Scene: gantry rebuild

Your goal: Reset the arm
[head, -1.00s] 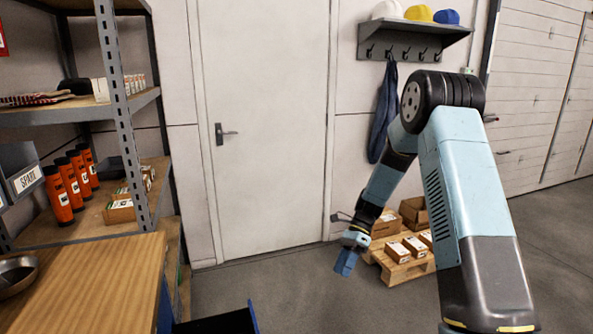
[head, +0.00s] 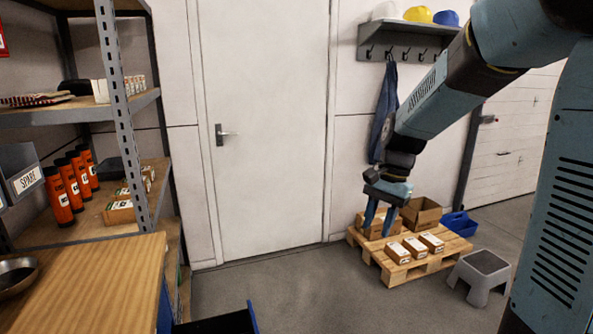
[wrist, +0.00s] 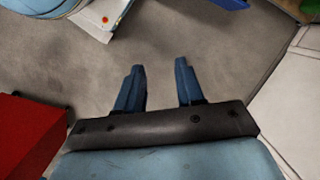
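My gripper (head: 378,220) hangs at the end of my light blue and dark grey arm, right of centre in the head view. Its two blue fingers point down and stand apart with nothing between them. In the picture it overlaps the boxes on the wooden pallet, but whether it is above or in front of them I cannot tell. In the wrist view the fingers (wrist: 158,88) are spread, with bare grey floor between and beyond them. My upper arm fills the right edge of the head view.
A wooden pallet (head: 435,263) carries cardboard boxes. A grey step stool (head: 481,268) and a blue bin (head: 459,223) stand right of it. A shelf unit (head: 124,120) and wooden worktop (head: 95,285) are at left. Floor before the white door (head: 265,130) is clear.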

